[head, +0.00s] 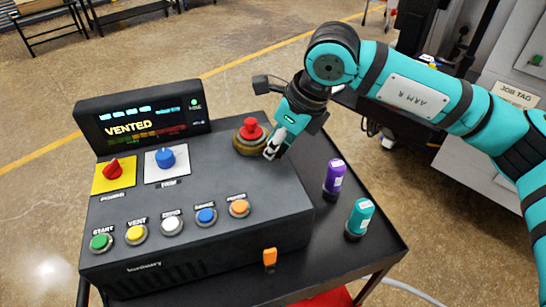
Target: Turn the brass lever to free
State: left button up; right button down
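A round brass-coloured fitting (241,145) with a red knob (251,127) on top sits at the back right of the dark console (190,190). No separate lever arm can be made out on it. My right gripper (270,152) points down just to the right of the fitting, its fingertips close to the brass rim. The fingers look close together, but I cannot tell whether they are shut or touch the fitting. A small orange tab (269,257) stands at the console's front right. My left gripper is not in view.
The console has a screen (142,126) reading VENTED, a red knob (113,168), a blue knob (166,157) and several coloured push buttons. A purple bottle (334,177) and a teal bottle (360,216) stand on the dark cart top (385,245) at right.

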jog(key=shift+w+d+f+n+g+b, duration=0.2)
jog(key=shift+w+d+n+g+b, duration=0.15)
jog(key=shift+w+n+b, duration=0.35)
jog(key=shift+w+d+r+n+g+y+b, duration=0.1)
jog(key=shift+w+d+n+g+y+b, duration=0.15)
jog(key=shift+n, duration=0.35)
jog(key=shift+w+d+r+n+g+y+b, duration=0.1)
jog(key=shift+n+b, duration=0.2)
jog(key=shift+n, duration=0.3)
jog(key=shift+w+d+n+g, duration=0.2)
jog(key=shift+w+n, duration=0.15)
jog(key=shift+n, duration=0.25)
jog(key=shift+w+d+n+g, duration=0.1)
jog(key=shift+w+n+g, duration=0.15)
jog(key=shift+n, duration=0.35)
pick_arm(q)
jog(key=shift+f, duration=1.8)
pick_arm(e)
jog(key=shift+w+n+g, duration=0.45)
jog(key=shift+w+n, duration=0.35)
jog(key=shift+n, duration=0.4)
jog(key=shift+r, duration=0.1)
jog(key=c, duration=1.2)
grip_release()
jog(key=v, duration=1.2)
jog(key=shift+w+a, duration=0.1)
jog(key=shift+a, duration=0.05)
